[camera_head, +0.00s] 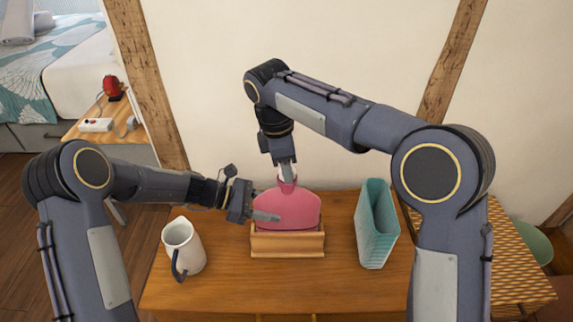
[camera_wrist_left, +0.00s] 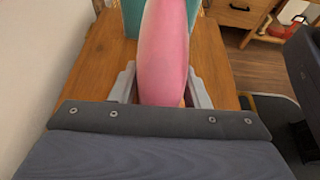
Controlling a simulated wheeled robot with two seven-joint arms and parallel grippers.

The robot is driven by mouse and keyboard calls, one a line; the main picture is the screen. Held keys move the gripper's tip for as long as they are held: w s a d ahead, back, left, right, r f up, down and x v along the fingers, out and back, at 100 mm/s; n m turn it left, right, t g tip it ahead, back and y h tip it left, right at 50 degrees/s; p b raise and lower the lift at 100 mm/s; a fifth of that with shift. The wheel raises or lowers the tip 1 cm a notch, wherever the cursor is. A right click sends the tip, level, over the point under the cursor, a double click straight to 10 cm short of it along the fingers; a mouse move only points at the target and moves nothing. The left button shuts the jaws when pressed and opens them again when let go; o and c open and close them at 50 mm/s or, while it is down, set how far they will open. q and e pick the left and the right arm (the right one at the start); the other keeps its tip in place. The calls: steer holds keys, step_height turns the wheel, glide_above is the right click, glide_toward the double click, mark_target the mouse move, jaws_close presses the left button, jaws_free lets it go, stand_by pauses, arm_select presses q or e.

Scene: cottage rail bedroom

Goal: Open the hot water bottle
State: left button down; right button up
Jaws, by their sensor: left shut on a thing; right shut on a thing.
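The pink hot water bottle (camera_head: 288,210) stands upright in a wooden holder (camera_head: 288,242) on the wooden table. My left gripper (camera_head: 266,216) comes from the left and is shut on the bottle's body, with a finger across its front face. In the left wrist view the bottle (camera_wrist_left: 164,50) sits between the two fingers (camera_wrist_left: 160,90). My right gripper (camera_head: 287,170) points down from above and is shut on the pale stopper (camera_head: 287,174) at the top of the bottle's neck. The stopper is mostly hidden by the fingers.
A white jug (camera_head: 183,246) with a dark handle stands on the table (camera_head: 215,290) at the left. A teal ribbed container (camera_head: 376,225) stands at the right. The wall is close behind the table. The table front is clear.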

steer(key=n+t, duration=0.1)
steer(key=n, duration=0.5)
steer(key=shift+d, duration=0.1)
steer(key=n, duration=0.3)
steer(key=shift+y, duration=0.4)
steer(key=n, duration=0.5)
steer(key=shift+s+d+t+y, duration=0.1)
steer(key=shift+t+y, duration=0.2)
steer(key=n, duration=0.3)
steer(key=n+y, duration=0.1)
steer(key=n, duration=0.4)
steer(key=shift+s+f+n, duration=0.1)
steer(key=shift+f+n, duration=0.15)
steer(key=shift+n, duration=0.85)
steer(key=shift+r+n+g+y, duration=0.15)
steer(key=shift+n+g+y, duration=0.2)
steer(key=shift+n, duration=0.55)
